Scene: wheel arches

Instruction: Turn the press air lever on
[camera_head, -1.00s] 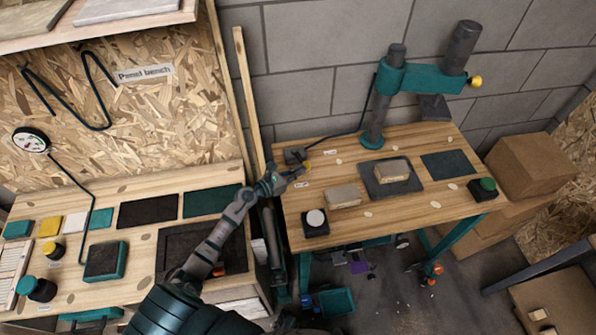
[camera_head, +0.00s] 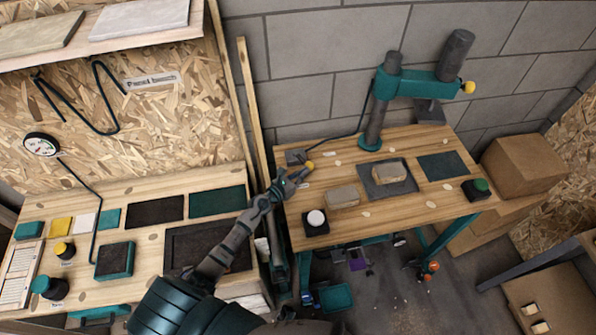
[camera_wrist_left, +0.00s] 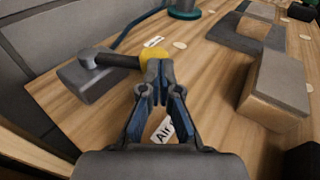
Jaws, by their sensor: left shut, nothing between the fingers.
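The press air lever is a black arm with a yellow knob (camera_head: 310,164) on a grey block (camera_head: 295,156), at the back left corner of the press table. In the left wrist view the block (camera_wrist_left: 88,78) is at left, and the arm points right to the yellow knob (camera_wrist_left: 152,56). My left gripper (camera_head: 298,175) is shut and empty. In the wrist view its fingertips (camera_wrist_left: 158,72) are right at the knob and partly cover it; I cannot tell whether they touch. A label reading "Air" (camera_wrist_left: 163,130) lies partly hidden behind the fingers. My right gripper is not in view.
The press (camera_head: 375,110) stands at the back of the wooden table (camera_head: 420,205). A tan block (camera_head: 342,197) and a white button box (camera_head: 316,221) are to the right of my gripper. A panel bench (camera_head: 120,245) is at left. A wooden post (camera_head: 254,110) stands between them.

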